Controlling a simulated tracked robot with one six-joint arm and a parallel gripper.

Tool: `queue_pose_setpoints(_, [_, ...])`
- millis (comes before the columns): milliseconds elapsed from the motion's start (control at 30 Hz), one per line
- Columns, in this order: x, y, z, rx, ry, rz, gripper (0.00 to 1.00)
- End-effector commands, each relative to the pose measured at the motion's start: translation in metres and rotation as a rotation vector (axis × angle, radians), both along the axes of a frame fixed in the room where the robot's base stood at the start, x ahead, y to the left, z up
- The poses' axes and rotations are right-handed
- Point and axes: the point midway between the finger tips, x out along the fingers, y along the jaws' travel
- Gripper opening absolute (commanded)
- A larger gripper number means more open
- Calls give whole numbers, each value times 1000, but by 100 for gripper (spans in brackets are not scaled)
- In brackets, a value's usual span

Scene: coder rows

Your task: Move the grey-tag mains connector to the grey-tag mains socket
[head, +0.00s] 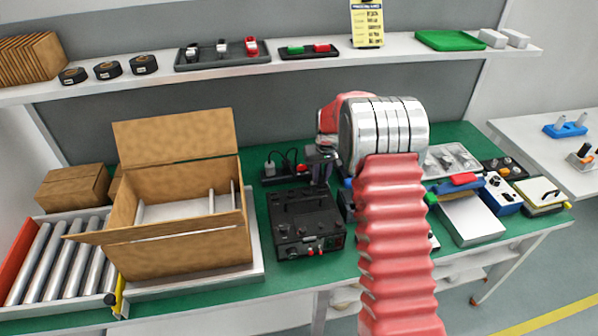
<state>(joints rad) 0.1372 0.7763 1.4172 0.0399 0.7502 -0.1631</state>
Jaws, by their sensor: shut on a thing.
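My gripper (320,168) points down, just right of the black mains strip at the back of the bench. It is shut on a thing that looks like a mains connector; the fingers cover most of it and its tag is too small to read. The black mains strip (275,181) has a pale plug standing in its left end, dark cables above it and a red part near its right end. I cannot make out a grey tag at any socket. Whether the held connector touches the strip or is apart from it, I cannot tell.
A black instrument (305,222) stands in front of the strip. An open cardboard box (180,245) stands to the left, beside a roller conveyor (60,260). A shelf (380,48) runs above the bench. Boxes and tools (470,215) crowd the right; my arm hides part of the middle.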

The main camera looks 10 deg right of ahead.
Motion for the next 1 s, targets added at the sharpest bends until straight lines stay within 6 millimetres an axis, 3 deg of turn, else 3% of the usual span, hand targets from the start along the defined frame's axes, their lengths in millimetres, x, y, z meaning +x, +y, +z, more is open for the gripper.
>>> queue_pose_setpoints(567, [0, -1, 3, -1, -1, 0, 0])
queue_pose_setpoints(1000, [0, 0, 16, 0, -1, 0, 0])
